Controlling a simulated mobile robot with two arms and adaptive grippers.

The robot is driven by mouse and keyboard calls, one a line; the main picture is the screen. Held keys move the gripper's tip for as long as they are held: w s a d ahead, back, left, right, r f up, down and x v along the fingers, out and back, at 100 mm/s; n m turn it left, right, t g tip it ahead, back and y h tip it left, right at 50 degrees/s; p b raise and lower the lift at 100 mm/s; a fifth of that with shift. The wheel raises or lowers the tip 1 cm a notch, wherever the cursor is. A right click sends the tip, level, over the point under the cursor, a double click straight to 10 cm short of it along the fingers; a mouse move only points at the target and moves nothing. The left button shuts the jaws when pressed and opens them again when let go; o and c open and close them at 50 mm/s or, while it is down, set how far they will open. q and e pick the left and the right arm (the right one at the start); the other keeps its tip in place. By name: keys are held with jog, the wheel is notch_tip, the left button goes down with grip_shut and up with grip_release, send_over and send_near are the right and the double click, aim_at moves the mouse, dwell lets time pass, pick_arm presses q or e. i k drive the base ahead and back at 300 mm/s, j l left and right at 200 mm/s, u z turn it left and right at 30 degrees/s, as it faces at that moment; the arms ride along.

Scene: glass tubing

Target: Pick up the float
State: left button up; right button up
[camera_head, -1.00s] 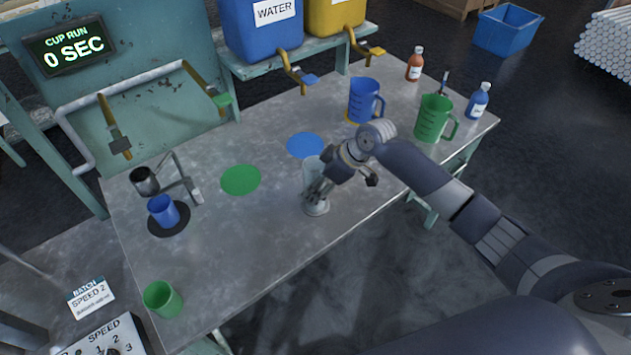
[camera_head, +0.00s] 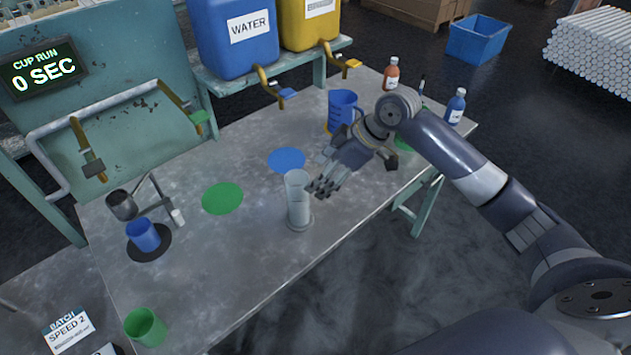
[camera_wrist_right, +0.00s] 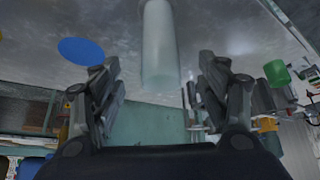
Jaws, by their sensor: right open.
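A clear, upright glass cylinder (camera_head: 298,205) with a round foot stands on the grey table. My right gripper (camera_head: 320,188) is open beside its right side, close to the upper half, with its fingers toward it. In the right wrist view the pale cylinder (camera_wrist_right: 160,45) shows ahead, between the directions of the two open fingers (camera_wrist_right: 160,88); nothing is gripped. I cannot make out a separate float; whether one is inside the cylinder I cannot tell. My left gripper is not in view.
A blue jug (camera_head: 341,110) stands behind my gripper; my arm mostly hides a green jug (camera_head: 405,143). Bottles (camera_head: 391,74) stand at the far right. A blue cup (camera_head: 143,235) and a green cup (camera_head: 145,327) are left. The table around the green disc (camera_head: 222,199) is clear.

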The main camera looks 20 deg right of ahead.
aim_at(424, 75)
jog(key=z, duration=1.35)
